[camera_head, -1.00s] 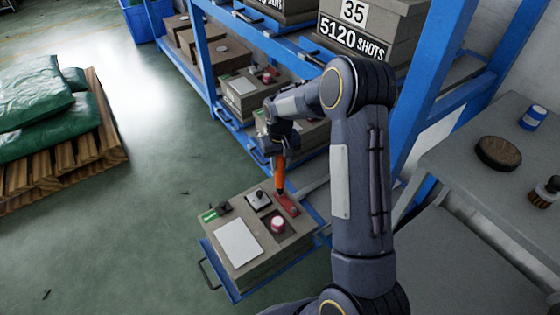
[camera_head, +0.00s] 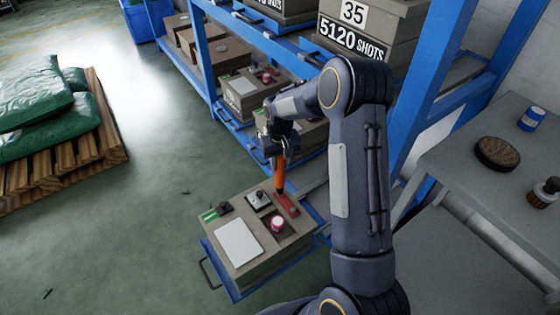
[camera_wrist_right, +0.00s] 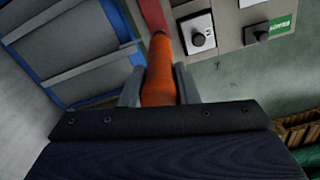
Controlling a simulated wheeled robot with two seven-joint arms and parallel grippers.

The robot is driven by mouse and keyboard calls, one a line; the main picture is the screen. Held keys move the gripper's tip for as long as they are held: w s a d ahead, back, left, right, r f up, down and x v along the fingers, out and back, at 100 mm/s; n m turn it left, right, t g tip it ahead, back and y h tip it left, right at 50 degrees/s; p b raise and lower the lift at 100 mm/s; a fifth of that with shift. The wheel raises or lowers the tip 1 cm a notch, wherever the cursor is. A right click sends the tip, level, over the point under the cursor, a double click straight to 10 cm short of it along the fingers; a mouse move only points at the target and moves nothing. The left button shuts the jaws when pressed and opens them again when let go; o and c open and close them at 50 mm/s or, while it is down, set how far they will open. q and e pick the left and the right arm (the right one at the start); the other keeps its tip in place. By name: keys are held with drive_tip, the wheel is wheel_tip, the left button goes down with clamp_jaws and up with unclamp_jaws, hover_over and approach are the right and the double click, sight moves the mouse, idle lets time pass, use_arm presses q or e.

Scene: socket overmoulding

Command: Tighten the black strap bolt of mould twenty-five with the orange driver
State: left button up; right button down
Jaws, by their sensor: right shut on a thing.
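My right gripper (camera_head: 280,153) is shut on the orange driver (camera_head: 279,177), which hangs near upright with its tip down. The driver also shows between the fingers in the right wrist view (camera_wrist_right: 159,75). Its lower end is over the red strap (camera_head: 288,205) on top of a tan mould box (camera_head: 262,262); I cannot tell if it touches. No mould number is readable there. My left gripper is out of view.
The mould sits on a blue pull-out tray (camera_head: 237,296). Blue racking (camera_head: 205,70) with more moulds stands behind. A grey bench (camera_head: 470,165) at right holds a brush (camera_head: 545,191), a round brown pad (camera_head: 497,153) and a blue tin (camera_head: 531,118). Green sacks (camera_head: 50,110) lie on a pallet at left.

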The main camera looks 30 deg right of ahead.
drive_tip(key=shift+s+f+b, duration=0.1)
drive_tip(key=shift+f+b, duration=0.6)
drive_tip(key=shift+f, duration=0.6)
idle(2.3)
drive_tip(key=shift+r, duration=0.15)
drive_tip(key=shift+r+p, duration=2)
drive_tip(key=shift+r, duration=0.45)
